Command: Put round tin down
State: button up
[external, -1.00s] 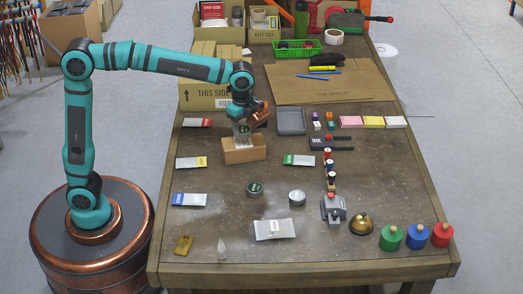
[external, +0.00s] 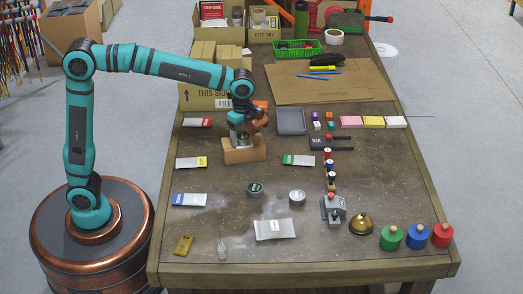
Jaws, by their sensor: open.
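Two round tins stand on the table in the external view: one with a dark green label on its lid (external: 255,189) and a plain silver-grey one (external: 297,197). My gripper (external: 243,137) is open and points down at a tan wooden block (external: 244,152), well behind both tins. A small grey shape shows between the fingers at the block's top; I cannot tell whether it is a separate object or part of my gripper. Where the fingertips end against the block is too small to tell.
Flat packets, including a silver one (external: 275,229), lie around the tins. A grey tray (external: 291,121), a stamp device (external: 333,208) and a brass bell (external: 361,224) stand to the right. Cardboard boxes (external: 205,93) stand at the back left. Bare table surrounds the tins.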

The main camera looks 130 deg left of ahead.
aim_at(243, 136)
notch_tip(243, 136, up, 12)
dwell(0.6)
jog(key=shift+r, duration=0.1)
